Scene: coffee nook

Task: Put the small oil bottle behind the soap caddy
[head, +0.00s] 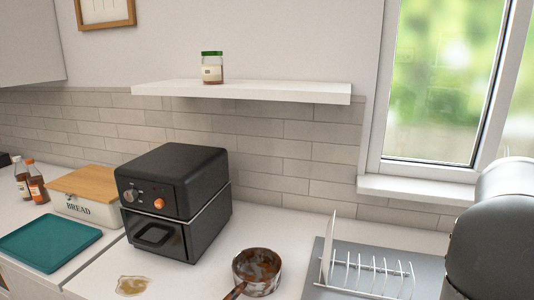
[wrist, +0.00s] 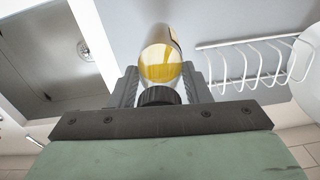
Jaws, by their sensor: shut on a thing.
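The small oil bottle (wrist: 160,62), clear with yellow oil and a black cap, shows in the wrist view. My gripper (wrist: 161,90) is shut on it near the cap end, with one finger on each side. The bottle's far end points away from the wrist camera. I cannot tell whether it touches the grey surface behind it. The soap caddy is not recognisable in either view. In the head view the gripper and the oil bottle are out of sight; only a dark part of my arm shows at the right edge.
A sink (wrist: 60,60) lies left of the bottle in the wrist view. A white wire dish rack (head: 370,276) stands on a grey mat (head: 318,272), with a plate upright in it. A dirty saucepan (head: 257,272), spill (head: 132,286) and black air fryer (head: 172,200) are further left.

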